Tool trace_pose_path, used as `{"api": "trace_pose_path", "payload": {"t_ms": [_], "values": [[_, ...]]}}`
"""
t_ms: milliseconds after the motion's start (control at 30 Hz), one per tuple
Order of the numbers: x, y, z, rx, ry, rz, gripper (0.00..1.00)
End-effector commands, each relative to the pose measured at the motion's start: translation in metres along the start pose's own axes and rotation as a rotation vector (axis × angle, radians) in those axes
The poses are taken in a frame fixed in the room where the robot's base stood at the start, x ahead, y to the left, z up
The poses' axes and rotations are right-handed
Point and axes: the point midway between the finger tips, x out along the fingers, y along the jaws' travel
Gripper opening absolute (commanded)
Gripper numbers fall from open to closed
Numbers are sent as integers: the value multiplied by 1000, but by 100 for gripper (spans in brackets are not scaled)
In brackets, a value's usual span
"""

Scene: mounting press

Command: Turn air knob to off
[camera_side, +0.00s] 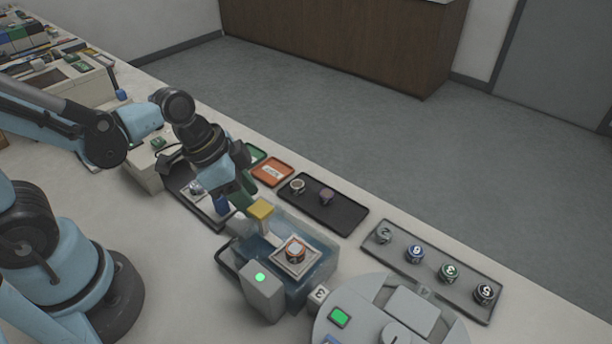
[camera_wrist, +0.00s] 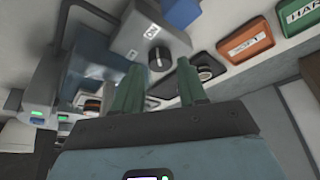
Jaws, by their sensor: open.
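The air knob (camera_wrist: 160,58) is a round black knob with a pale pointer mark, on the face of a grey block (camera_wrist: 145,38) in the wrist view. A label reading ON is on the block above the knob. My gripper (camera_wrist: 158,72) is open, with its two green fingers apart and the knob showing between and just beyond their tips. I cannot tell whether either finger touches it. In the side view my gripper (camera_side: 246,190) points down beside the blue press (camera_side: 322,268); the knob cannot be made out there.
An orange tray (camera_wrist: 248,38) and a blue block (camera_wrist: 182,12) are near the fingers in the wrist view. In the side view, a black tray (camera_side: 350,222) holds two small pieces, and a grey tray (camera_side: 400,262) holds several numbered cylinders. A grey box (camera_side: 263,298) has a lit green button.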

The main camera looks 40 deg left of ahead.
Motion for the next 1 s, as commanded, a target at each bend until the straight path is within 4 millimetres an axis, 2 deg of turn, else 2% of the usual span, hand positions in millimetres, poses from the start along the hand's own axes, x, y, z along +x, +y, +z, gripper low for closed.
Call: {"api": "trace_pose_path", "payload": {"t_ms": [300,733,1000], "values": [[18,0,0,1,0,0,42],[21,0,0,0,0,0,42],[21,0,0,0,0,1,1]]}}
